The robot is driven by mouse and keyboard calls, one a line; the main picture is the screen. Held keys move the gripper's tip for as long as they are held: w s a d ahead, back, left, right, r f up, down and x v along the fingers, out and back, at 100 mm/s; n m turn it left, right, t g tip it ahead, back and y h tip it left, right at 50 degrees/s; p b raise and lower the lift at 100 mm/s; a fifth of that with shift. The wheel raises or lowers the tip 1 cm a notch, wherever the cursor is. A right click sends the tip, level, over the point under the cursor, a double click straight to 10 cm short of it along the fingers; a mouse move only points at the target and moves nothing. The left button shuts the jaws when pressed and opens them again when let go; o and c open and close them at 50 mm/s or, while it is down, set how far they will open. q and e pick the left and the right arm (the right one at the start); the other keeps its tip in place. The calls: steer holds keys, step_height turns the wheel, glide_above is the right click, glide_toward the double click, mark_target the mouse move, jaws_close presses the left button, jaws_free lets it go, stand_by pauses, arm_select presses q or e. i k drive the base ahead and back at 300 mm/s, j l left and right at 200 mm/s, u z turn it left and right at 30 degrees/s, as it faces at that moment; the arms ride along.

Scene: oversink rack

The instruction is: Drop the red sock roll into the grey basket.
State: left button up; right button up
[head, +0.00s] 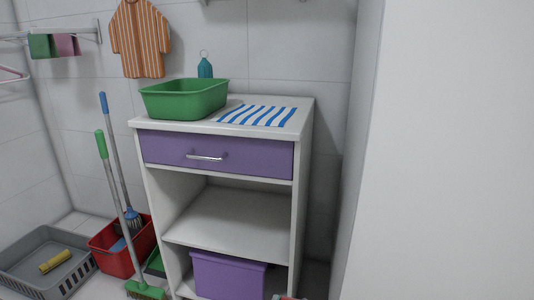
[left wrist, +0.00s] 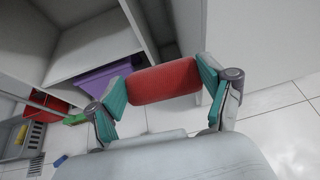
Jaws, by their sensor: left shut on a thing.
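The red sock roll (left wrist: 165,82) is held between the two teal-padded fingers of my left gripper (left wrist: 164,84) in the left wrist view. The gripper is shut on it, one finger at each end of the roll. The grey basket (head: 22,262) stands on the floor at the far lower left of the head view, with a yellow roll (head: 55,261) in it. The basket also shows at the left edge of the left wrist view (left wrist: 33,142), well apart from the gripper. My right gripper is in neither view.
A red bucket (head: 110,257) with a mop and a green broom (head: 146,290) stand between the basket and the white cabinet (head: 300,170). A purple bin (head: 229,277) sits on the cabinet's low shelf. A green tub (head: 186,100) stands on top.

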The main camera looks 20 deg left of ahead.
mark_target(42, 258)
steer(key=i+j, duration=0.1)
steer(key=j, duration=2.15)
steer(key=i+j, duration=0.15)
steer(key=j, duration=2.05)
steer(key=i+j, duration=0.15)
steer(key=j, duration=0.95)
